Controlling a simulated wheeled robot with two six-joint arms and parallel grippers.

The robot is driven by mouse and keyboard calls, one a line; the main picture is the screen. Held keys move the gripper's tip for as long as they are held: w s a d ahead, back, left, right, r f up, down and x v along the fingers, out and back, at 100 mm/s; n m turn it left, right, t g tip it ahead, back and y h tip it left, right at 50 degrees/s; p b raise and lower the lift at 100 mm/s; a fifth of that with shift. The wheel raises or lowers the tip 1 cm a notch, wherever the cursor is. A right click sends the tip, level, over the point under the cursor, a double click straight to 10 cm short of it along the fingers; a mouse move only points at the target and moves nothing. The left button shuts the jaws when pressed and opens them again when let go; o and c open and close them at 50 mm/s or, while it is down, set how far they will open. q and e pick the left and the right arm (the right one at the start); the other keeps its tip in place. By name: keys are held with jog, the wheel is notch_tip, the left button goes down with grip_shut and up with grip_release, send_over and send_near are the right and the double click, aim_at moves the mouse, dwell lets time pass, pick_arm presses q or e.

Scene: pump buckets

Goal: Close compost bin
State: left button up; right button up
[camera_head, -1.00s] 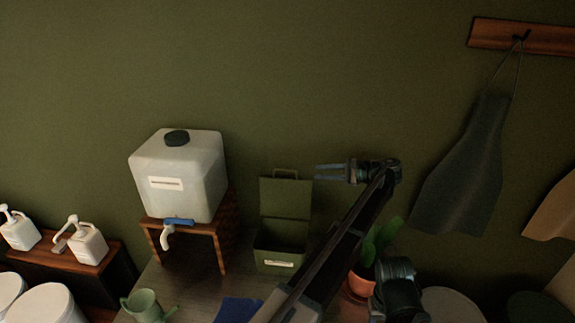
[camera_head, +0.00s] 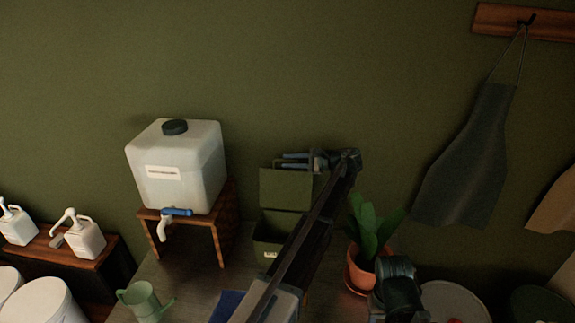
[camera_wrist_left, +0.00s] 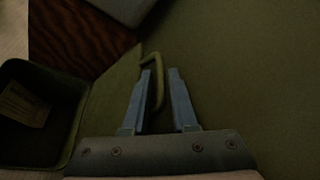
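The green compost bin (camera_head: 267,235) stands on the table with its lid (camera_head: 285,188) raised upright against the wall side. My left arm crosses in front of its right part. My left gripper (camera_head: 284,160) is at the top edge of the lid, by its handle, with the fingers pointing left. In the left wrist view the two blue fingers (camera_wrist_left: 165,98) are apart, and the lid handle (camera_wrist_left: 155,82) lies close to the left finger, partly hidden by it. The bin's open box (camera_wrist_left: 40,112) shows at the left there. My right gripper is not seen.
A white water container (camera_head: 180,168) with a blue-handled tap stands on a wooden stand (camera_head: 226,225) left of the bin. A potted plant (camera_head: 362,272) is to the right. A green watering can (camera_head: 143,302) and a blue cloth (camera_head: 225,306) lie in front.

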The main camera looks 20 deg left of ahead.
pick_arm(q)
jog(key=shift+a+f, duration=0.15)
jog(key=shift+a, duration=0.4)
grip_shut()
dwell(1.1)
